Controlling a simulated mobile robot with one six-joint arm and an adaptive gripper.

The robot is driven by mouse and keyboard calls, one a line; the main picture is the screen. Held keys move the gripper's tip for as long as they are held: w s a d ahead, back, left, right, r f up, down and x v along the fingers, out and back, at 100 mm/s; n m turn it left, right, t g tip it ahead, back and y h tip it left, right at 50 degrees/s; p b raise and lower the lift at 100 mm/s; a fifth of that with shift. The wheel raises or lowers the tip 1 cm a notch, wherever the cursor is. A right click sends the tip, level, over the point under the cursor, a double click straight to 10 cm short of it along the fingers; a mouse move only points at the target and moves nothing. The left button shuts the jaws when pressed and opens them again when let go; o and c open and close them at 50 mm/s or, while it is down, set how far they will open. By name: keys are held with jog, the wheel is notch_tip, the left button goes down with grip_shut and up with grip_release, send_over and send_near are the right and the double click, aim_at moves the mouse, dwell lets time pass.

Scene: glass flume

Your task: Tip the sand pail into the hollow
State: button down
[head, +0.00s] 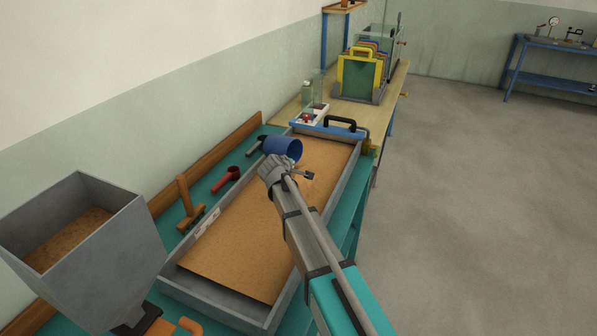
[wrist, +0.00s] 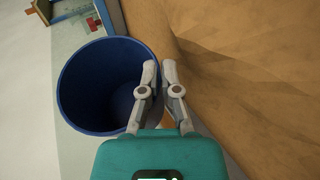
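The blue pail (head: 280,146) is tilted at the far left part of the sand tray, its mouth facing toward my gripper. In the wrist view I look into the pail (wrist: 95,85); its inside is dark blue and I see no sand in it. My gripper (head: 286,168) is at the pail's rim. In the wrist view the fingers (wrist: 160,72) are close together, one inside the pail and one outside, with the rim between them. Uneven, shaded sand (wrist: 240,70) lies right of the pail; the hollow's outline is not clear and my gripper partly hides that area in the head view.
The grey sand tray (head: 217,309) lies on a teal bench. A grey hopper (head: 85,250) with sand stands at the near left. A red scoop (head: 226,180) and a wooden tool (head: 188,205) lie left of the tray. A blue bar with a black handle (head: 328,128) crosses its far end.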

aim_at(282, 137)
dwell(0.5)
jog(key=r+p, duration=0.1)
jog(key=w+a+r+n+g+h+p, duration=0.1)
jog(key=p, duration=0.1)
jog(key=shift+a+r+n+g+h+p, duration=0.1)
jog(key=shift+r+n+g+h+p, duration=0.5)
jog(key=shift+p, duration=0.25)
jog(key=shift+f+n, duration=0.2)
jog(key=shift+n, duration=0.1)
notch_tip(282, 137, up, 2)
jog(key=shift+w+a+r+n+g+h+p, duration=0.1)
jog(key=shift+n+g+h+p, duration=0.55)
jog(key=shift+h+p, duration=0.2)
jog(key=shift+w+a+r+n+g+h+p, duration=0.25)
jog(key=shift+r+n+g+h+p, duration=0.1)
jog(key=shift+r+h+p, duration=0.15)
jog(key=w+a+r+n+h, duration=0.1)
jog(key=w+a+r+n+g+h+p, duration=0.1)
jog(key=a+r, duration=0.1)
jog(key=shift+w, duration=0.15)
jog(key=shift+w+a+r+n+g+h, duration=0.5)
jog(key=shift+a+r+n+h, duration=0.25)
jog(key=shift+h, duration=0.1)
jog(key=shift+w+a+r, duration=0.15)
jog(key=shift+r, duration=0.1)
